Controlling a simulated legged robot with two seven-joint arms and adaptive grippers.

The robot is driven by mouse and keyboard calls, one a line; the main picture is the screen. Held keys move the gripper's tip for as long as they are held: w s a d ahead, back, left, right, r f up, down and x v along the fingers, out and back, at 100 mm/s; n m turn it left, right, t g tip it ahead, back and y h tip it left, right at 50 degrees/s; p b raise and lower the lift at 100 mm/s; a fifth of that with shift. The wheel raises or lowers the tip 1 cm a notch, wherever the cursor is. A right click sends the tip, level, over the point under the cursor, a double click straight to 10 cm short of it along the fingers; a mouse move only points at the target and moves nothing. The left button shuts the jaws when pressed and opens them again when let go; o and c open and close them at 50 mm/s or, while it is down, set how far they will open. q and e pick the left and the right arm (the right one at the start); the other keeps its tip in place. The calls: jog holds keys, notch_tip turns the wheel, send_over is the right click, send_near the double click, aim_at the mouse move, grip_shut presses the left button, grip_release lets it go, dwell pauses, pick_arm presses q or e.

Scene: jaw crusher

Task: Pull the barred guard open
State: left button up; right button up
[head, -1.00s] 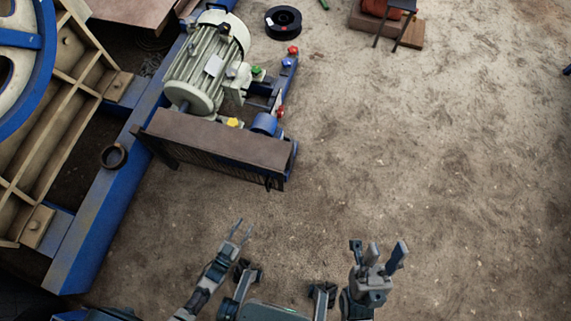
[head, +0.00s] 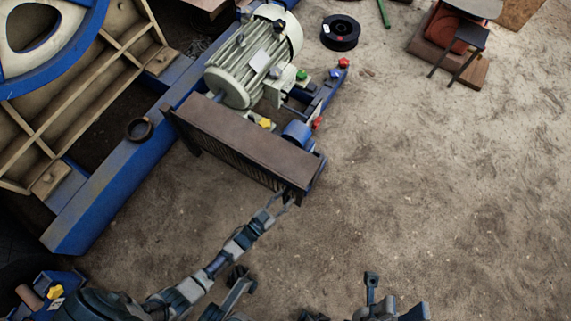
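The barred guard (head: 240,142) is a long brown box-like cover with dark vertical bars on its front face. It sits in front of the grey-green motor (head: 253,58), beside the blue frame, and looks closed. My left gripper (head: 285,197) reaches up to the guard's lower right end, where a small dark handle is. Its thin fingers are apart, at or beside the handle; contact is too small to tell. My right gripper (head: 392,300) is low at the bottom edge, partly cut off, fingers apart and empty, away from the guard.
The blue crusher frame (head: 118,182) and a large wheel (head: 50,40) fill the left. Red, green and yellow knobs stand by the motor. The dirt floor (head: 440,180) at right is clear.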

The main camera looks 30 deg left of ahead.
pick_arm(q)
jog(key=shift+w+d+r, duration=0.1)
jog(key=shift+w+d, duration=0.1)
jog(key=shift+d, duration=0.05)
grip_shut()
jog(key=shift+a, duration=0.1)
jog(key=shift+s, duration=0.1)
